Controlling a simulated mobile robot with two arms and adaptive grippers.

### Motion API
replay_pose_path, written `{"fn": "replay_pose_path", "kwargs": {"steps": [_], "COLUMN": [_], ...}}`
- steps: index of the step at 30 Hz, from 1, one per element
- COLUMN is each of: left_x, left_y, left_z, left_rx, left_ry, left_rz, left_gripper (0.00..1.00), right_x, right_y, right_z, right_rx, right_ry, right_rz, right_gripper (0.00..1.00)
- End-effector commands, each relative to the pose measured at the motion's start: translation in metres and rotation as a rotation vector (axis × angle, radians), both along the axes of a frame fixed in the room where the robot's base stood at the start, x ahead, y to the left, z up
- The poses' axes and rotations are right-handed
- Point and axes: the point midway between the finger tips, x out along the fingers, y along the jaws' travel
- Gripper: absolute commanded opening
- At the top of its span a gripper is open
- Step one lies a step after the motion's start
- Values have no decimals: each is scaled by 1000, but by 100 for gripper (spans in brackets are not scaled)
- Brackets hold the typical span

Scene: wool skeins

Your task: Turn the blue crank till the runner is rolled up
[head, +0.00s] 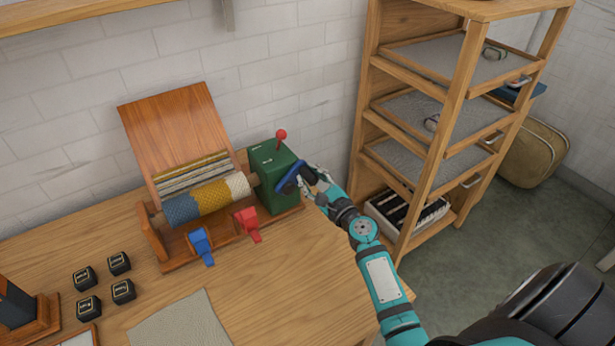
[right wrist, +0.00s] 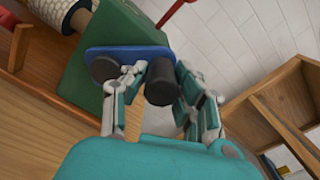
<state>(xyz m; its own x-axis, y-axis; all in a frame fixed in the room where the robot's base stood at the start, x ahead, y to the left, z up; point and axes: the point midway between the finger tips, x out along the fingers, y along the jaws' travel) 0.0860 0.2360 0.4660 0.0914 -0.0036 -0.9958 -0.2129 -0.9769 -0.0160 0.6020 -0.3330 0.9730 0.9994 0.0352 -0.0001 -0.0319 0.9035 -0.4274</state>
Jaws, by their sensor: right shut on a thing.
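The blue crank (head: 290,177) sits on the right side of a green box (head: 272,163). My right gripper (head: 312,178) is at the crank. In the right wrist view the blue crank (right wrist: 125,52) has a dark knob (right wrist: 159,83), and my right gripper (right wrist: 160,88) is shut on this knob, one finger on each side. The striped runner (head: 195,173) lies on the sloping wooden board (head: 175,125). Its lower part wraps a roller, showing blue, yellow and cream bands (head: 207,200). My left gripper is not in view.
A red-knobbed lever (head: 281,135) stands on the green box. A blue clamp (head: 201,245) and a red clamp (head: 247,224) stand in front of the roller. Several small black blocks (head: 119,263) and a grey mat (head: 180,325) lie on the table. A wooden shelf (head: 440,150) stands to the right.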

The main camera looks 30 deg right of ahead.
Motion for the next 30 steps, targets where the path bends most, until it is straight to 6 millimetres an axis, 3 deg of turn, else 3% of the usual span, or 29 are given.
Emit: {"fn": "replay_pose_path", "kwargs": {"steps": [19, 20, 21, 24, 30], "left_x": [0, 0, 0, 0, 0], "left_y": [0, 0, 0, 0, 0], "left_z": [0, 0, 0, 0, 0], "left_rx": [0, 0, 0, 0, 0], "left_ry": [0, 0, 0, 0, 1], "left_rz": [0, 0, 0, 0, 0], "left_gripper": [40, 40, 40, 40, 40], "right_x": [0, 0, 0, 0, 0], "right_y": [-4, -4, -4, -4, -3], "right_z": [-1, -1, -1, -1, -2], "right_rx": [47, 47, 46, 46, 47], "right_ry": [-1, -1, -1, 0, 1], "right_rz": [-5, -5, -5, -4, -2], "right_gripper": [0, 32, 37, 50, 50]}}
